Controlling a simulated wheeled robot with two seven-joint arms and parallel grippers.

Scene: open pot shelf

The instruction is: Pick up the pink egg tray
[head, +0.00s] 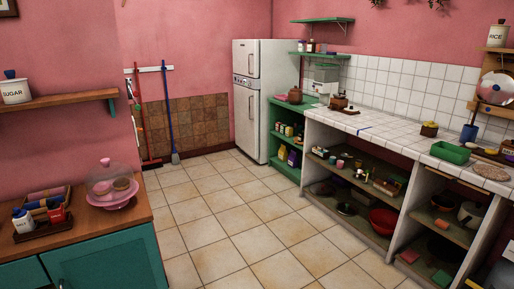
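I cannot make out an egg tray for certain. A small flat pink thing (281,98) lies on top of the green shelf unit, beside a brown pot (295,95); it is too small to tell what it is. A pinkish-red block (410,255) lies on the bottom shelf under the tiled counter, also unclear. Neither of my grippers is in view.
A tiled counter (390,131) with open shelves runs along the right. A white fridge (265,98) stands at the back. A teal cabinet (105,262) at left front holds a pink cake stand (118,200) with a clear dome. The tiled floor (225,215) between is clear.

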